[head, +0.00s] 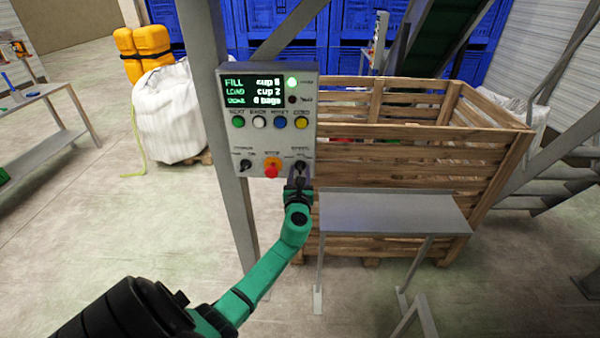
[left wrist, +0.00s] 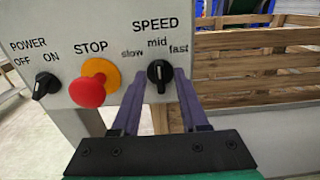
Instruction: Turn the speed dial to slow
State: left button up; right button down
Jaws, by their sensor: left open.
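The speed dial (left wrist: 160,75) is a black knob on the grey control panel (head: 266,85). In the left wrist view its pointer stands about upright, toward "mid", between "slow" on the left and "fast" on the right. In the head view the dial (head: 301,166) is at the panel's lower right. My left gripper (left wrist: 164,78) is open, with its purple fingers one on each side of the dial. I cannot tell whether they touch it. In the head view the left gripper (head: 298,181) reaches up to the panel from below. My right gripper is not in view.
The red stop button (left wrist: 88,92) on its yellow base sits just left of the dial. The black power knob (left wrist: 45,85) is further left, turned toward ON. A metal table (head: 393,213) and a wooden crate (head: 400,175) stand right of the panel's post.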

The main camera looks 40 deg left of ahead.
pick_arm(q)
jog(key=shift+s, duration=0.1)
grip_shut()
jog(key=n+b, duration=0.1)
jog(key=n, duration=0.1)
jog(key=n+b, duration=0.1)
jog(key=b, duration=0.1)
jog(key=shift+f+n, duration=0.2)
jog(key=shift+n, duration=0.2)
jog(key=n+b, duration=0.3)
jog(key=n, duration=0.2)
jog(key=shift+s+r, duration=0.1)
dwell(0.4)
grip_release()
